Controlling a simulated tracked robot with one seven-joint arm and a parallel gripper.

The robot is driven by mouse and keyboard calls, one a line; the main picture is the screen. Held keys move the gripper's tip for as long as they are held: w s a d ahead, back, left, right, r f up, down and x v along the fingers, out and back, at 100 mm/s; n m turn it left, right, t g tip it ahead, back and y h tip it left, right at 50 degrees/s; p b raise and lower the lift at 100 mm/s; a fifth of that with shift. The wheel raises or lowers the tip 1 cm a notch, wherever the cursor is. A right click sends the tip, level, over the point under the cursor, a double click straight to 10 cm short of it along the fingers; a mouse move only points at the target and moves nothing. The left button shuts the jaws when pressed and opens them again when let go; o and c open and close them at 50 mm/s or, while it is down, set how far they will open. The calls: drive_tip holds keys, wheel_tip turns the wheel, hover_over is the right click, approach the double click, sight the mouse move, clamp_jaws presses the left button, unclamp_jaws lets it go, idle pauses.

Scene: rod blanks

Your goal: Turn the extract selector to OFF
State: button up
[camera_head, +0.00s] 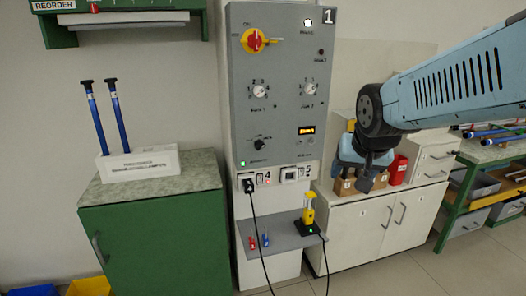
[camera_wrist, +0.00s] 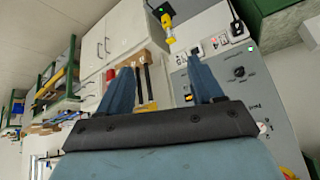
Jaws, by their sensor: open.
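The grey control panel (camera_head: 280,110) stands upright on the wall, left of my arm. A black selector knob (camera_head: 260,144) sits at its lower left, above a lit green lamp; I cannot read its label, so I cannot confirm it is the extract selector. A black knob also shows on the panel in the wrist view (camera_wrist: 239,73), to the right of my fingers. My gripper (camera_wrist: 158,64) is open and empty, its two blue fingers apart. In the head view my gripper (camera_head: 366,172) hangs right of the panel, apart from it, its fingers barely visible.
The panel also carries a red-and-yellow rotary switch (camera_head: 254,41) and two white dials (camera_head: 259,91) (camera_head: 310,90). Below are sockets with cables and a small shelf (camera_head: 281,236) holding a yellow device (camera_head: 308,212). Boxes and a red container (camera_head: 398,170) stand on the white cabinet (camera_head: 365,225).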

drive_tip(key=w+a+f+m+t+y, duration=0.1)
drive_tip(key=w+a+f+m, duration=0.1)
drive_tip(key=w+a+f, duration=0.55)
drive_tip(key=m+t+y, duration=0.4)
drive_tip(key=m+t, duration=0.6)
drive_tip(key=m, duration=1.3)
approach(260, 146)
drive_tip(key=x, duration=0.9)
drive_tip(key=shift+w+d+f, duration=0.25)
drive_tip(key=shift+w+f, duration=0.05)
drive_tip(key=shift+f, duration=0.3)
drive_tip(key=c, duration=1.1)
